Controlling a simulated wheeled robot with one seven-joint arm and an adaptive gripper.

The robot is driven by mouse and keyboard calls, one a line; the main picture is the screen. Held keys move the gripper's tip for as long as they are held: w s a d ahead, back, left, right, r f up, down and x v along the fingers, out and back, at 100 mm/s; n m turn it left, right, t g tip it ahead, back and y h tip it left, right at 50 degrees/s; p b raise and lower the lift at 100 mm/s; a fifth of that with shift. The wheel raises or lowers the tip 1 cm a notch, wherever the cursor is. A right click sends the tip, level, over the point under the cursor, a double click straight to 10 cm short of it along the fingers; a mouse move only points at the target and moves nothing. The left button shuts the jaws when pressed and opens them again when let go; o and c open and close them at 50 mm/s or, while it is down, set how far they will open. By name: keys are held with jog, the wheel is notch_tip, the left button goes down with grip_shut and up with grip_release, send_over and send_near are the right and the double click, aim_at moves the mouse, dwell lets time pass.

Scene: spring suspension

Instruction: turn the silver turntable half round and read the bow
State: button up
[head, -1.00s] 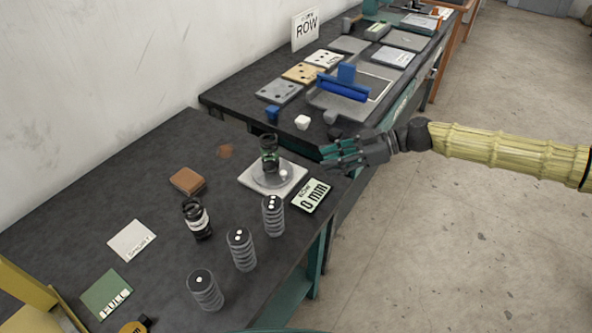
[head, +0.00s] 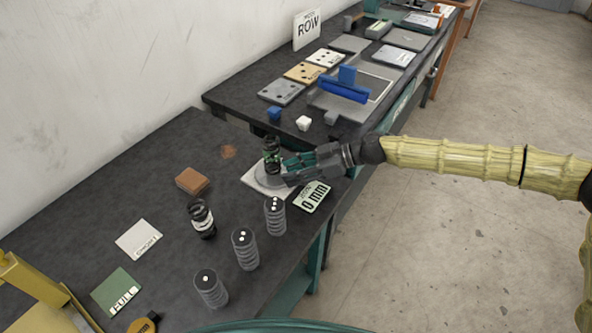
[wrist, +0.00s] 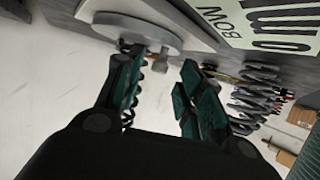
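The silver turntable (head: 262,181) sits on a pale square base (head: 249,182) near the bench's right edge. A dark spring with a green band (head: 271,153) stands upright on it. In the wrist view the turntable's disc (wrist: 125,32) is at the top, with a small grey knob (wrist: 160,64) at its rim. My gripper (head: 288,168) is at the turntable's right side, partly covering it. Its fingers are apart in the wrist view (wrist: 160,70), with the knob between their tips; contact is unclear. The bow display (head: 311,196) reads "0 mm"; its "BOW" label also shows in the wrist view (wrist: 250,22).
Three grey springs with white dots (head: 275,216) stand along the bench's front edge. A black spring with a white band (head: 201,219), a brown block (head: 192,181), a pale card (head: 139,239) and a green card (head: 116,291) lie left.

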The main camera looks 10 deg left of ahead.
grip_shut()
jog(key=shift+d, duration=0.1)
grip_release()
dwell(0.3)
jog(key=v, duration=1.2)
